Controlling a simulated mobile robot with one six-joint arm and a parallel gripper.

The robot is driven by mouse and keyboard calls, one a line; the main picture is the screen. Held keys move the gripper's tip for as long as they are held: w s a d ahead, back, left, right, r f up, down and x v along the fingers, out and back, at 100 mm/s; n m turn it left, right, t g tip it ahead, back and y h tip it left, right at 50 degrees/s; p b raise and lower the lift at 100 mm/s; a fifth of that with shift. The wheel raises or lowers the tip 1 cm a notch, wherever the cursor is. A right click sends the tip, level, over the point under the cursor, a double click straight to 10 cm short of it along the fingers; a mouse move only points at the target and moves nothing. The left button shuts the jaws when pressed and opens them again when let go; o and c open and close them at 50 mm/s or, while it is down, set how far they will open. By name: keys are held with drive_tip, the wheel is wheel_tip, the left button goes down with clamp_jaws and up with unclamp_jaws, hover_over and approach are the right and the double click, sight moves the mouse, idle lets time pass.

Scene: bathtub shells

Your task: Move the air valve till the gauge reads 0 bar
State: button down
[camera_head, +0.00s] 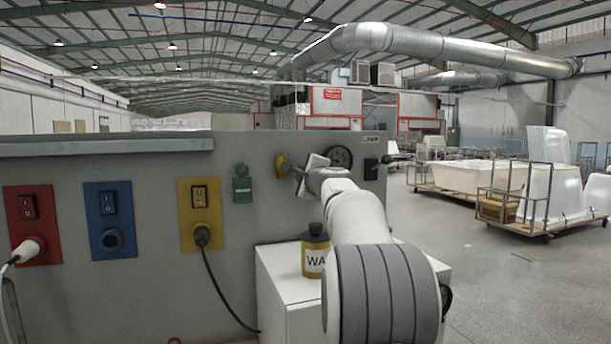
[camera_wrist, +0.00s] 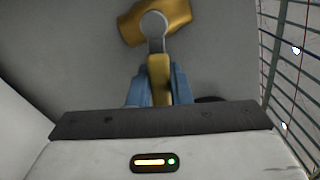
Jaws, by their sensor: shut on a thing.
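The air valve shows in the wrist view as a yellow body (camera_wrist: 178,16) with a round grey pivot and a yellow handle (camera_wrist: 159,80) pointing toward me. My gripper (camera_wrist: 155,88) is shut on the handle, one blue finger on each side. In the head view the yellow valve (camera_head: 282,165) is on the grey panel, just left of my gripper (camera_head: 300,172); the handle is mostly hidden there. The round dark gauge (camera_head: 341,156) is right of the valve, partly behind my wrist. Its reading is too small to tell.
The grey panel (camera_head: 140,230) carries red (camera_head: 33,220), blue (camera_head: 109,222) and yellow (camera_head: 199,200) switch plates and a green box (camera_head: 242,184). A labelled bottle (camera_head: 315,255) stands on a white cabinet (camera_head: 285,290) below my arm. Open floor lies to the right.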

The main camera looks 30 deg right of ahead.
drive_tip(key=c, duration=1.3)
unclamp_jaws()
drive_tip(key=s+b, duration=0.1)
drive_tip(key=s, duration=0.1)
drive_tip(key=s+a+b, duration=0.1)
drive_tip(key=s, duration=0.4)
drive_tip(key=shift+s+a+b, duration=0.15)
drive_tip(key=shift+s+b, duration=0.25)
